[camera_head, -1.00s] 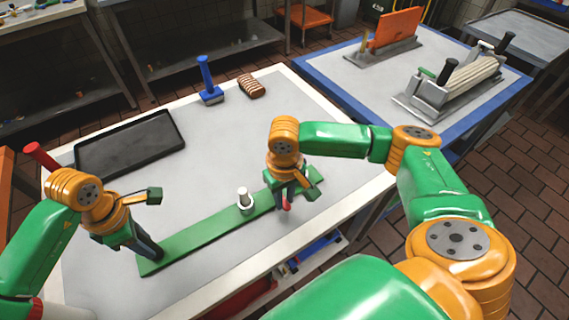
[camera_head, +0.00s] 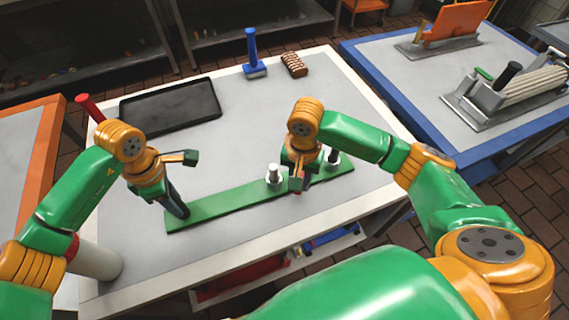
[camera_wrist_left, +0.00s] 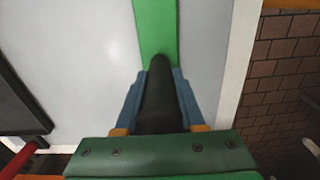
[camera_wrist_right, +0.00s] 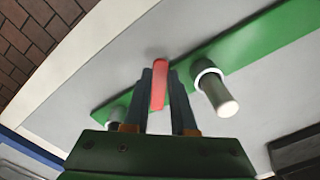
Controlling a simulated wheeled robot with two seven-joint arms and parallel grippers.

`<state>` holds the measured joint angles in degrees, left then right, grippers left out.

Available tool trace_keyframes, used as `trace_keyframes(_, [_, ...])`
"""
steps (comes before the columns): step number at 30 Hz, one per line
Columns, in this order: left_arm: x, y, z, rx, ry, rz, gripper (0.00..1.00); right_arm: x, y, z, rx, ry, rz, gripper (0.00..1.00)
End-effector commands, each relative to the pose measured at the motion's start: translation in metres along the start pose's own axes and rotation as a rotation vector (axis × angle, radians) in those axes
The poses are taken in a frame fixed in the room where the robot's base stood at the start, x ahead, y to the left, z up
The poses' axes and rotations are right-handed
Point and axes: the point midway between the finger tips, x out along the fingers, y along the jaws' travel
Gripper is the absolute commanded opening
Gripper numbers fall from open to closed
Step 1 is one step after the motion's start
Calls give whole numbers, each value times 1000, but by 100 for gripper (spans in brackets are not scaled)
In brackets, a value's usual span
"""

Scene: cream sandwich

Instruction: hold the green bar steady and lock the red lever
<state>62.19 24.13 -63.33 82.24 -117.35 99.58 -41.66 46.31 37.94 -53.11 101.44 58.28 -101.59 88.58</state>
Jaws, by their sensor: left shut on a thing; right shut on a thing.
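The green bar (camera_head: 235,203) lies along the front of the white-edged table. My left gripper (camera_head: 181,208) is at its left end, shut on a black handle (camera_wrist_left: 158,95) that stands between its fingers in the left wrist view. My right gripper (camera_head: 298,183) is over the right part of the bar. It is shut on the red lever (camera_wrist_right: 159,86), which shows between its fingers in the right wrist view; its red tip also shows in the head view (camera_head: 296,184). A pale peg in a collar (camera_head: 273,175) stands on the bar beside the right gripper.
Another peg (camera_head: 333,158) stands right of my right gripper. A black tray (camera_head: 172,107), a blue-handled tool (camera_head: 252,55) and a brown ribbed block (camera_head: 294,64) lie farther back. A red handle (camera_head: 90,107) shows behind my left arm. The middle of the table is clear.

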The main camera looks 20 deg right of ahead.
Motion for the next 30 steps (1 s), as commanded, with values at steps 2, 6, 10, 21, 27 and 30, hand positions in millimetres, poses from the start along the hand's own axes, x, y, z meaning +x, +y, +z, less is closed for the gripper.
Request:
trace_keyframes(2, [0,0,0,1,1,-1,0,0,-4,0,51,-1,-4,0])
trace_keyframes(6, [0,0,0,1,1,-1,0,-1,-8,0,135,0,-5,0])
trace_keyframes(10, [0,0,0,1,1,-2,0,0,-10,-1,192,-1,-4,0])
trace_keyframes(21, [0,-1,0,2,1,-2,0,0,-13,-2,261,0,-3,0])
trace_keyframes(27, [0,-1,0,2,1,-2,0,0,-13,-2,263,0,-3,0])
trace_keyframes(30, [0,-1,0,2,1,-2,0,0,-13,-2,262,0,-3,0])
